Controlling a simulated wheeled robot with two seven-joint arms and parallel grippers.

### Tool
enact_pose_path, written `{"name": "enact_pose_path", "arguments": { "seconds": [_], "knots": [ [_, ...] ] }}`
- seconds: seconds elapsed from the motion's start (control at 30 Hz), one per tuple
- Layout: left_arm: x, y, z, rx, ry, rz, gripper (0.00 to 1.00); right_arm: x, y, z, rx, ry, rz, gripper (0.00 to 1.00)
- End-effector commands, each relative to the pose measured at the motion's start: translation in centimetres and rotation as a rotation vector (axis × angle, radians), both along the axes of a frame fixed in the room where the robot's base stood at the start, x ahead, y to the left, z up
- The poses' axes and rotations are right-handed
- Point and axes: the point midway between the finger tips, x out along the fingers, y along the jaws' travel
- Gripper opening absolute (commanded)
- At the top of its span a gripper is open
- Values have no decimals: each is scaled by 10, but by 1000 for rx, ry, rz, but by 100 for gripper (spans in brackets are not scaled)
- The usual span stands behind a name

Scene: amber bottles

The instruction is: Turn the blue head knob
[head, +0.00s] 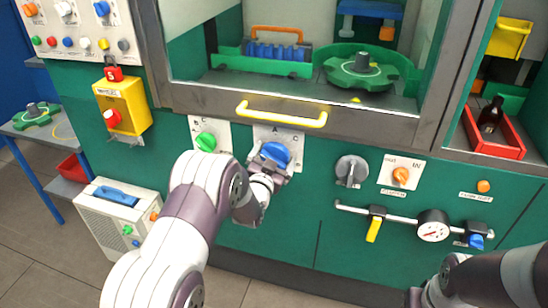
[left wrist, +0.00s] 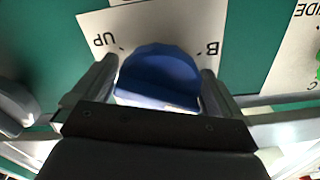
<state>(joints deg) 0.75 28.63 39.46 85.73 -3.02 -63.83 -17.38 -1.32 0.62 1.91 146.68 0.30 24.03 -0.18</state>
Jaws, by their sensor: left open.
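The blue head knob (head: 276,153) sits on a white label plate (head: 292,136) on the green panel, below the yellow handle. My left gripper (head: 268,166) is at the knob, open. In the left wrist view the blue knob (left wrist: 158,72) lies between the two fingers of my left gripper (left wrist: 152,88), one on each side. Small gaps seem to show beside the knob, but I cannot tell whether a finger touches it. The plate shows "UP" and "B" there. My right arm shows at the bottom right; its gripper (head: 416,297) is dark and partly cut off.
A green knob (head: 206,141) is close on the left and a grey knob (head: 351,170) on the right. The yellow handle (head: 281,114) juts out just above. An orange knob (head: 400,174), a gauge (head: 433,226) and valve levers are farther right.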

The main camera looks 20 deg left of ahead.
Motion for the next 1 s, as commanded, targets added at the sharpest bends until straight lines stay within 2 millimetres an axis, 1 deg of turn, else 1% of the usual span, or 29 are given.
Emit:
{"name": "enact_pose_path", "arguments": {
  "seconds": [0.03, 0.07, 0.1, 0.13, 0.37, 0.57, 1.0],
  "knots": [
    [0, 0, 0, 0, 0, 0, 90, 0, 0, 0, 0, 0, 0, 43],
    [0, 0, 0, 0, 0, 0, 80, 0, 0, 0, 0, 0, 0, 43],
    [0, 0, 0, 0, 0, 0, 67, 0, 0, 0, 0, 0, 0, 43],
    [0, 0, 0, 0, 0, 0, 62, 0, 0, 0, 0, 0, 0, 43],
    [0, 0, 0, -11, 0, 0, 62, 0, 0, -1, 0, 0, 0, 43],
    [0, 0, -1, -83, 1, -1, 62, 0, 0, -6, 0, 0, 0, 43],
    [0, -2, -2, -439, 13, -1, 62, 0, 0, -25, 0, 0, 0, 43]
  ]
}}
